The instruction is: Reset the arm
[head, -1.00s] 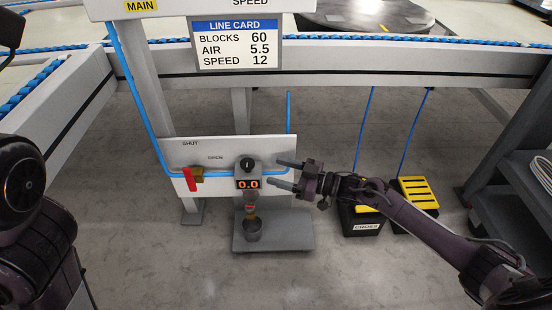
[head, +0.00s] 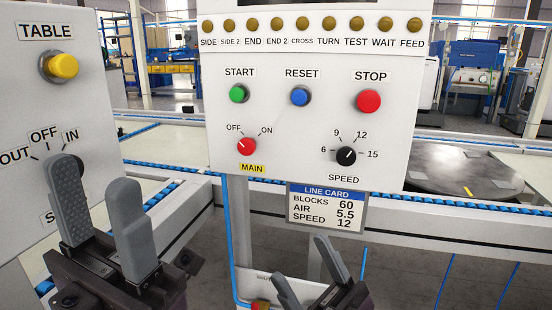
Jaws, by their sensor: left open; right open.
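The blue RESET button (head: 300,96) is on the white control panel, between the green START button (head: 238,94) and the red STOP button (head: 368,101). The red MAIN knob (head: 247,147) sits below START, its mark seeming to point toward OFF. My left gripper (head: 97,182) is open and empty at the lower left, in front of the TABLE panel and partly covering its selector. My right gripper (head: 301,260) is open and empty at the bottom middle, below the control panel. Neither gripper appears to touch a button. No arm other than mine can be made out.
The black SPEED knob (head: 346,156) is under STOP. A row of brown lamps (head: 303,24), seemingly unlit, runs along the top. The TABLE panel (head: 100,110) has a yellow button (head: 63,66). A line card (head: 327,207) hangs below. A dark round table (head: 445,168) stands behind, right.

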